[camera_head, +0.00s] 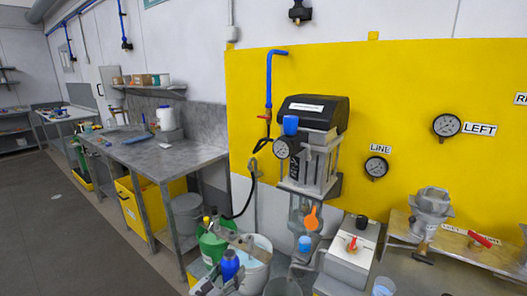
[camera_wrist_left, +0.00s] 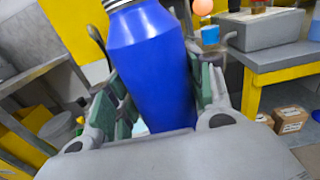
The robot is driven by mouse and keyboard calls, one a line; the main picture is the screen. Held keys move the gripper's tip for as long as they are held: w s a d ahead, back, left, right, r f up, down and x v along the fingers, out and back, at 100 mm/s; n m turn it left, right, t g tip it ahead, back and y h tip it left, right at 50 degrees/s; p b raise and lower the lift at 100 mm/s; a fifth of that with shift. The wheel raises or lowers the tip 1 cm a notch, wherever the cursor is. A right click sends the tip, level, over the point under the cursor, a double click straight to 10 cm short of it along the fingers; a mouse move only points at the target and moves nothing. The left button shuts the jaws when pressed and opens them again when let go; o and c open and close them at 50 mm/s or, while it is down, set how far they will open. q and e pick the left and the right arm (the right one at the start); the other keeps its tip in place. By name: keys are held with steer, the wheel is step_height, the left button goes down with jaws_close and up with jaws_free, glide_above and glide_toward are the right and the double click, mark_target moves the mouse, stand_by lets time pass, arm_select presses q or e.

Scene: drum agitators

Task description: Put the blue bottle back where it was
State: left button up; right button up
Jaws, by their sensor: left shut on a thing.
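The blue bottle (camera_head: 230,266) is at the bottom of the head view, left of centre. In the left wrist view the blue bottle (camera_wrist_left: 150,62) stands large between the fingers, slightly tilted, with a grey-white neck at the top. My left gripper (camera_head: 216,284) is shut on it; in the left wrist view the gripper (camera_wrist_left: 155,108) has a green-padded finger on each side of its body. The bottle's lower end is hidden behind the gripper. I cannot make out my right gripper.
A green container (camera_head: 212,247) and a white bucket (camera_head: 258,270) are close beside the bottle. A metal workbench (camera_head: 165,158) with a white jug (camera_head: 166,117) stands at left. A dispenser (camera_head: 312,112) hangs on the yellow wall panel (camera_head: 400,85). A bench with valves (camera_head: 470,255) is at right.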

mark_target(226, 275)
arm_select(q)
steer(key=shift+s+r, duration=0.1)
steer(key=shift+s+r+n+t+y, duration=0.2)
steer(key=shift+n+t+y, duration=0.1)
steer(key=shift+y, duration=0.1)
steer(key=shift+s+a+r+n+t+y, duration=0.2)
steer(key=shift+s+r+n+t+y, duration=0.15)
steer(key=shift+s+n+y, duration=0.4)
steer(key=shift+s+a+r+n+t+y, duration=0.1)
steer(key=shift+s+a+n+t+y, duration=0.1)
steer(key=shift+s+n+t+y, duration=0.3)
steer(key=shift+s+a+r+n+g+y, duration=0.15)
steer(key=shift+s+y, duration=0.15)
steer(key=shift+y, duration=0.35)
steer(key=shift+s+a+r+n+t+y, duration=0.1)
steer(key=shift+s+a+n+t+y, duration=0.15)
steer(key=shift+s+y, duration=0.25)
steer(key=shift+s+a+n+t+y, duration=0.15)
steer(key=shift+s+a+n+y, duration=0.2)
steer(key=shift+s+y, duration=0.15)
steer(key=s+d+r+n+y, duration=0.1)
steer(key=d+r+n+y, duration=0.1)
steer(key=d, duration=0.4)
steer(key=shift+s+r+y, duration=0.25)
steer(key=shift+r+y, duration=0.35)
steer(key=shift+r, duration=0.75)
arm_select(e)
steer(key=shift+w+a, duration=0.2)
steer(key=shift+w, duration=0.1)
